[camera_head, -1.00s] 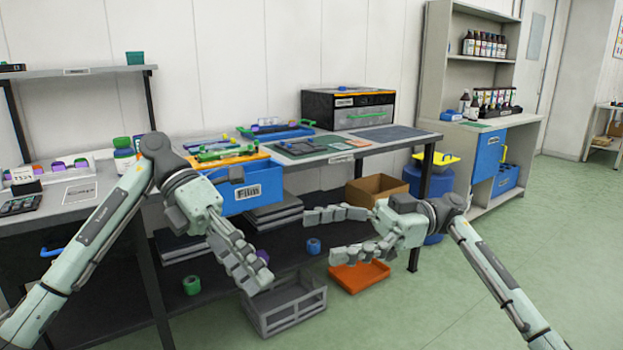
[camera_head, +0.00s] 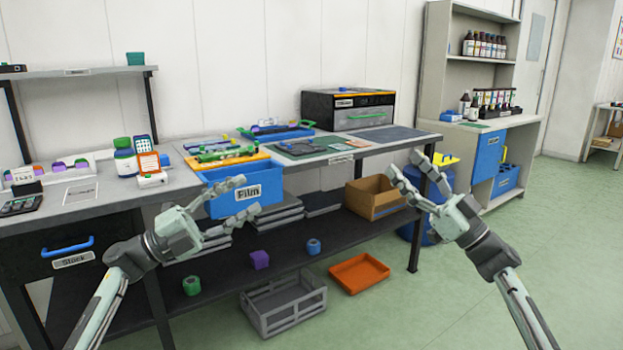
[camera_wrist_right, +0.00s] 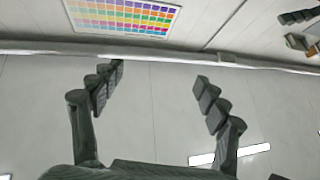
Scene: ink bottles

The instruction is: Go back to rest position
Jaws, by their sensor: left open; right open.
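My left gripper (camera_head: 243,199) is open and empty in the head view, its fingers pointing right, in front of the blue bin labelled Film (camera_head: 215,204). My right gripper (camera_head: 400,173) is open and empty, its fingers raised up and to the left, in front of the right end of the workbench. In the right wrist view the right gripper (camera_wrist_right: 158,85) shows two spread fingers with nothing between them. Ink bottles (camera_head: 485,46) stand on the shelf at the back right, away from both grippers.
The workbench (camera_head: 330,158) holds trays and a black drawer unit (camera_head: 347,108). On its lower shelf are a cardboard box (camera_head: 374,198), a purple block (camera_head: 259,260) and rolls. A grey crate (camera_head: 284,308) and an orange tray (camera_head: 359,273) lie below. Green floor (camera_head: 470,290) is clear at right.

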